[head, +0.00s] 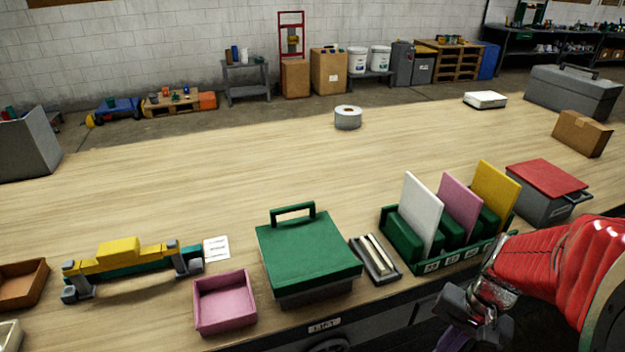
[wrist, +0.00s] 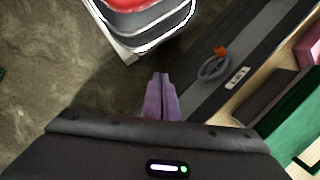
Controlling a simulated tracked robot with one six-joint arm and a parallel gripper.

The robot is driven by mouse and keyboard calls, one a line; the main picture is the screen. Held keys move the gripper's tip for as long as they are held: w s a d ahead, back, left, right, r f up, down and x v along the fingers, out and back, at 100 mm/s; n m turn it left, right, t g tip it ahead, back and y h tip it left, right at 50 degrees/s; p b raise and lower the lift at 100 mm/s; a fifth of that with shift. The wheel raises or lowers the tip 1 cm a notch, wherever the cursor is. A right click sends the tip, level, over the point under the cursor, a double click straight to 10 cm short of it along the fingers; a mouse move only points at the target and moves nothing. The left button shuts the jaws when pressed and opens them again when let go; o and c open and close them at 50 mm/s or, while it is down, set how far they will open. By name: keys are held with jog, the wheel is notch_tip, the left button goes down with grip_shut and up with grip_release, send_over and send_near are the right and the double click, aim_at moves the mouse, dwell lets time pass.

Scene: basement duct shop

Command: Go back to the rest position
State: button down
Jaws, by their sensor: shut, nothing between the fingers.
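My gripper (head: 452,340) is at the lower right of the head view, in front of the bench's front edge and below the rack of upright panels. Its purple fingers also show in the wrist view (wrist: 160,92), pressed together with nothing between them. They point down over the bare floor (wrist: 45,70), beside the bench front. Part of the gripper is cut off by the bottom of the head view.
The workbench (head: 250,165) holds a green-lidded box (head: 305,245), a pink tray (head: 224,302), a green rack (head: 455,258) with white, pink and yellow panels, and a red-lidded grey box (head: 545,190). A handwheel (wrist: 213,66) sits on the bench front.

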jog(key=a+r+n+t+h, duration=0.1)
jog(key=a+r+n+t, duration=0.2)
jog(key=a+r, duration=0.3)
jog(key=a+r+n+t+h, duration=0.1)
jog(key=a+r+n+t, duration=0.2)
jog(key=r, duration=0.7)
jog(key=a+n, duration=0.1)
jog(key=a, duration=0.1)
jog(key=shift+a+r+n+h, duration=0.3)
jog(key=shift+a, duration=0.1)
dwell(0.5)
